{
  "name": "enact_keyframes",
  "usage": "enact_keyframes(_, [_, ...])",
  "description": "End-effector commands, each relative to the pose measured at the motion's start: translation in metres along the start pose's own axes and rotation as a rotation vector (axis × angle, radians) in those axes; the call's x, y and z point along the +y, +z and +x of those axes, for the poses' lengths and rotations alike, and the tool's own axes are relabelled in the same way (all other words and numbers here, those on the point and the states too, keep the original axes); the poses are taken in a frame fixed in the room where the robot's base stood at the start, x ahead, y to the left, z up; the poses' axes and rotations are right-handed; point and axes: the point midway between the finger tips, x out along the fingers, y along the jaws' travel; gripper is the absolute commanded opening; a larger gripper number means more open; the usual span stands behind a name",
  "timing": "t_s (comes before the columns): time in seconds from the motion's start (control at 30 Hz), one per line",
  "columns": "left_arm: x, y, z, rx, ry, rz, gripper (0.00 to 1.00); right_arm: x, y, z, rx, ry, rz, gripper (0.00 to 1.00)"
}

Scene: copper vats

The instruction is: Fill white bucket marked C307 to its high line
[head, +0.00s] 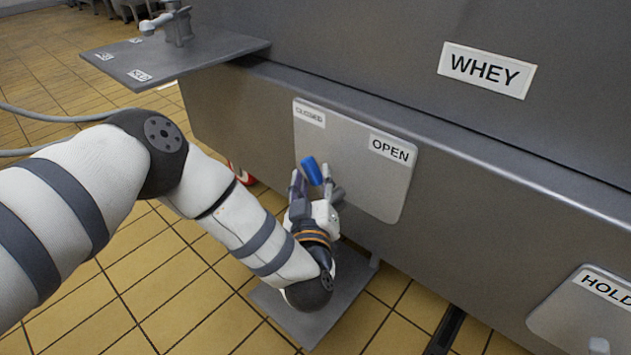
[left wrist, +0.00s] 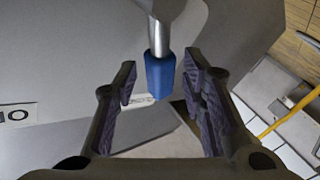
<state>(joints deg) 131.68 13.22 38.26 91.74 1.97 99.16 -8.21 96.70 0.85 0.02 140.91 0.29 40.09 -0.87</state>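A valve lever with a blue grip (head: 311,170) stands out from a pale plate (head: 350,135) on the grey vat's side. The plate reads CLOSED at its left and OPEN at its right. The blue grip lies between the two labels, below them. My left gripper (head: 313,178) is at the lever with its fingers apart. In the left wrist view, the blue grip (left wrist: 160,77) on its metal stem lies between the spread fingers (left wrist: 160,90), with gaps on both sides. My right gripper is not in view. I see no white bucket marked C307.
A WHEY sign (head: 487,70) is on the vat above. A HOLD plate (head: 590,312) is at the lower right. A grey shelf (head: 215,45) with a tap juts out at upper left. A grey slab (head: 350,300) lies on the yellow tiled floor below my gripper.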

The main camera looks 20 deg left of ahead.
Motion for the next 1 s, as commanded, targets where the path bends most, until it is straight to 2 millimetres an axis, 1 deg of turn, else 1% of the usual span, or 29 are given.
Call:
enact_keyframes(0.03, [-0.002, 0.003, 0.008, 0.0, -0.001, -0.001, 0.38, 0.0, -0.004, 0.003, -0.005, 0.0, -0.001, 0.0])
enact_keyframes(0.17, [-0.001, 0.001, 0.02, 0.0, 0.0, 0.001, 0.38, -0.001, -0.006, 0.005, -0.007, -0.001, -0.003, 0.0])
enact_keyframes(0.43, [0.001, 0.0, 0.022, -0.001, 0.001, 0.0, 0.38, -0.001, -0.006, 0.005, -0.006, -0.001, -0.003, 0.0])
enact_keyframes(0.6, [0.001, 0.0, 0.022, -0.001, 0.001, 0.0, 0.0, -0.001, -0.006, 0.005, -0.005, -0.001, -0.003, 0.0])
enact_keyframes(0.87, [0.0, 0.0, 0.022, -0.001, 0.001, 0.002, 0.0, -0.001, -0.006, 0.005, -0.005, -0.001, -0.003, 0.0])
enact_keyframes(1.0, [-0.004, -0.004, 0.023, 0.008, 0.005, 0.014, 0.0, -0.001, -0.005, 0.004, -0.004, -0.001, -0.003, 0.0])
